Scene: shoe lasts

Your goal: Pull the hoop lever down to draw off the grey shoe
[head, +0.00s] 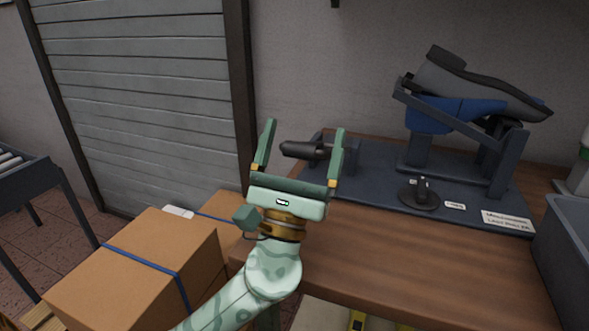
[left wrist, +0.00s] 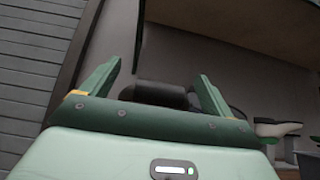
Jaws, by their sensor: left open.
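The grey shoe (head: 470,84) sits sole-up and tilted on a blue last (head: 440,113), within the dark frame of the puller (head: 503,155) on the bench. A dark round lever grip (head: 300,149) sticks out to the left from the puller's left end. My left gripper (head: 304,126) is open, with its two fingers on either side of the grip in the head view. In the left wrist view the grip (left wrist: 160,95) also shows between the open fingers. I cannot tell whether a finger touches it. My right gripper is not in view.
The puller's base plate lies on a wooden bench (head: 400,260). A black knob on a round foot (head: 419,193) stands on the plate. A grey bin (head: 570,245) is at the right edge. Cardboard boxes (head: 135,265) stand left of the bench. The bench's front is clear.

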